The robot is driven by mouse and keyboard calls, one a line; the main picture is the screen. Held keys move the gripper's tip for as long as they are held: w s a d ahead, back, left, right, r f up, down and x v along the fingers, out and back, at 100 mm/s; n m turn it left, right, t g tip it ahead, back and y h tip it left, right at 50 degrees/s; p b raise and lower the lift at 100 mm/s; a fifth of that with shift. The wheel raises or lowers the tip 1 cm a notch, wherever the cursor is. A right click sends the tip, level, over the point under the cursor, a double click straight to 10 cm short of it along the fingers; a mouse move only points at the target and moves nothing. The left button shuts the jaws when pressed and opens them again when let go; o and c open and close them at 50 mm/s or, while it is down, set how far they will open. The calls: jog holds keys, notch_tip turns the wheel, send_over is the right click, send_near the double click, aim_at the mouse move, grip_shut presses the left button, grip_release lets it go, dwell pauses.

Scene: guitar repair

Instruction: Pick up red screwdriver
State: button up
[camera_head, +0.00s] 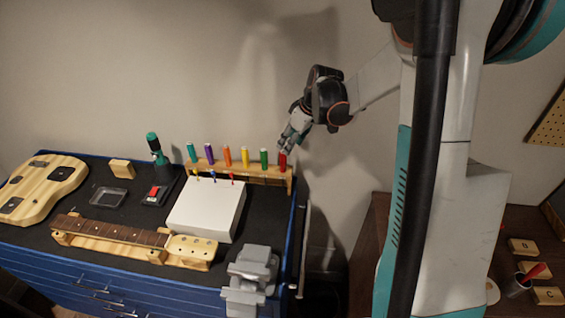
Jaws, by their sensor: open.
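The red screwdriver (283,161) stands upright at the right end of a wooden rack (248,174) at the back of the workbench. Only its red handle shows clearly; its lower part is hidden by the rack. My gripper (285,145) is just above and around the top of the red handle, with its fingers pointing down. The fingers are small and partly overlap the handle, so contact cannot be told. The gripper is open.
Several other coloured screwdrivers, with green (264,158) nearest, stand in the rack. A white box (207,208) is in front. A guitar neck (110,230), guitar body (40,183), cordless driver (156,150) and grey vise (251,275) are on the bench. The wall is close behind.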

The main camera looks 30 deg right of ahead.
send_over(283, 171)
jog(key=shift+w+d+f+b, duration=0.1)
jog(key=shift+w+f+b, duration=0.05)
jog(key=shift+f, duration=1)
jog(key=shift+w+d+f+b, duration=0.1)
jog(key=shift+f+b, duration=0.05)
jog(key=shift+f, duration=1.05)
jog(key=shift+w+d+f+b, duration=0.1)
jog(key=shift+w+f+b, duration=0.05)
jog(key=shift+f, duration=1)
grip_shut()
